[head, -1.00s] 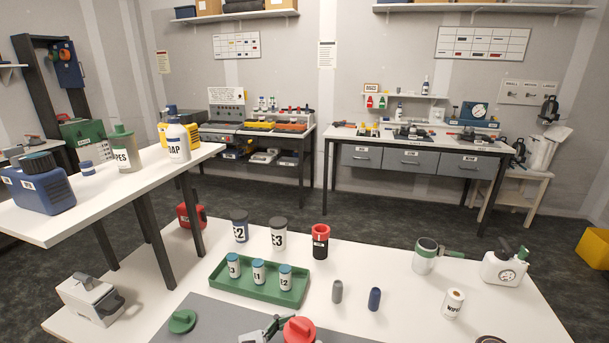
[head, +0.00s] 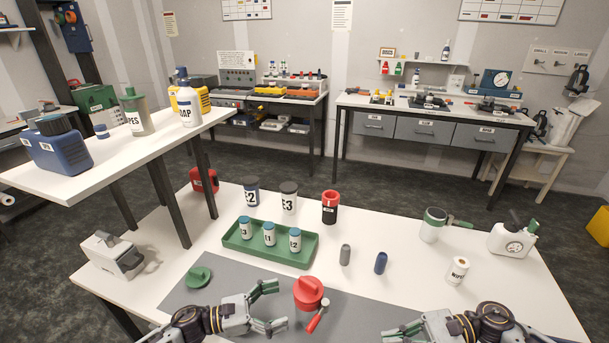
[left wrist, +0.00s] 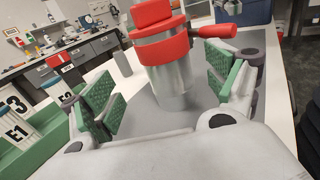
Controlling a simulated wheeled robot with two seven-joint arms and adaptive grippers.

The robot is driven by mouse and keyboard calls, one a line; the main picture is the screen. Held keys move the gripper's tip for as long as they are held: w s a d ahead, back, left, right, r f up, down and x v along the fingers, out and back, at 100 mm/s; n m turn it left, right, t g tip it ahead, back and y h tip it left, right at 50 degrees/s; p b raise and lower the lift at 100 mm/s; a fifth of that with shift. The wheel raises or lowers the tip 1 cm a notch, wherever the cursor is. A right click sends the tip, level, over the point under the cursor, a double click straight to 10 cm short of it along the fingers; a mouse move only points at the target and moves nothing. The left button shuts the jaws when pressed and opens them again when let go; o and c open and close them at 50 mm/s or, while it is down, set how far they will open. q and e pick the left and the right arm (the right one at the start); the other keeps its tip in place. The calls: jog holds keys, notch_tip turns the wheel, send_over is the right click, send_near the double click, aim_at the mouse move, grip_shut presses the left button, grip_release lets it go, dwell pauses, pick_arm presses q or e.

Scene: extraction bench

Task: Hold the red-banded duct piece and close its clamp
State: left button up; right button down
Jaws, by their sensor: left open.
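The red-banded duct piece (head: 309,290) stands upright on the grey mat. In the left wrist view it is a metal cylinder (left wrist: 176,88) with a red band and red top. Its red clamp lever (head: 318,318) sticks outward from the band; it also shows in the left wrist view (left wrist: 215,31). My left gripper (head: 274,307) is open, its green-padded fingers pointing at the piece from the left. In the left wrist view the piece stands ahead, between the fingers (left wrist: 166,95) as seen, with no visible contact. My right gripper (head: 402,332) is at the bottom edge, partly cut off.
A green tray (head: 262,257) with several small bottles stands behind the mat (head: 235,290). A green lid (head: 199,277) lies left. A grey peg (head: 345,255), a blue peg (head: 380,263) and a white roll (head: 457,270) stand right. Clear white table lies between them and the mat.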

pick_arm(q)
jog(key=shift+v, duration=2.3)
jog(key=shift+s, duration=0.1)
